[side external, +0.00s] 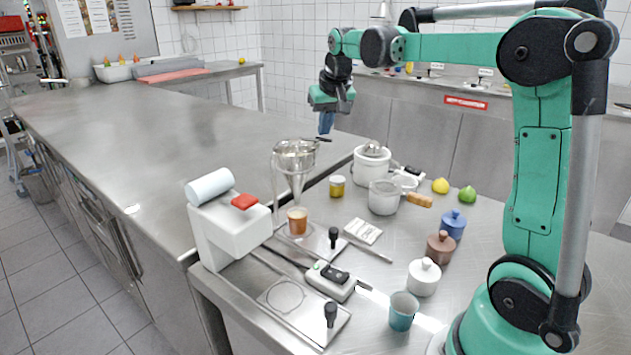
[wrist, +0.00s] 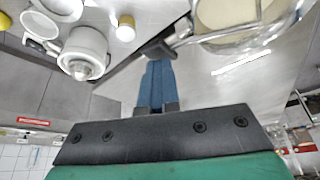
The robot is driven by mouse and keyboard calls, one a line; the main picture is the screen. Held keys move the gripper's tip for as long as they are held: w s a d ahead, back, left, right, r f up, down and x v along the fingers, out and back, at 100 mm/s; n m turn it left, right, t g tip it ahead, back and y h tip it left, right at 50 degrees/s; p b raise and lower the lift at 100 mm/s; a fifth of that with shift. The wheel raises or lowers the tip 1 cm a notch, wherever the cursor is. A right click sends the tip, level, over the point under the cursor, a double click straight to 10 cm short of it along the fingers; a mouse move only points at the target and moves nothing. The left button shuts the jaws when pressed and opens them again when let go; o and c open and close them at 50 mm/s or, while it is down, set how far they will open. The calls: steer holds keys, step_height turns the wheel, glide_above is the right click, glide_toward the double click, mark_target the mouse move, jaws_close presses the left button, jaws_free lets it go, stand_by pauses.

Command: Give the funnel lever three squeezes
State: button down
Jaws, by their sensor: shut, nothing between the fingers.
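The funnel (side external: 294,160) is a steel dispenser on a wire stand, and its rim shows large at the top of the wrist view (wrist: 235,18). Its lever (side external: 322,139) sticks out to the right with a dark end; this lever end also shows in the wrist view (wrist: 158,47). My gripper (side external: 326,124) points down just above the lever end. Its blue fingers (wrist: 157,85) are together and empty, with their tips at or very near the lever; I cannot tell if they touch. A small glass with orange-brown contents (side external: 297,222) stands under the funnel.
A white machine with a paper roll (side external: 210,186) stands left of the funnel. A white cooker (side external: 371,165), a pot (side external: 383,197) and an amber jar (side external: 337,186) stand to the right. Several lidded jars sit nearer my base. The long counter (side external: 150,140) at left is mostly clear.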

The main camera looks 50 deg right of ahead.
stand_by(0.3)
steer(key=shift+r, duration=2.45)
steer(key=s+a+f+n+t+y, duration=0.1)
steer(key=s+a+f+n, duration=0.2)
steer(key=a, duration=0.6)
steer(key=s+a+f+n+t+y, duration=0.1)
steer(key=s+a+f+n+t, duration=0.1)
steer(key=s+a+f, duration=0.6)
steer(key=shift+s+a+n, duration=0.45)
steer(key=shift+a+n, duration=0.05)
steer(key=shift+a, duration=0.2)
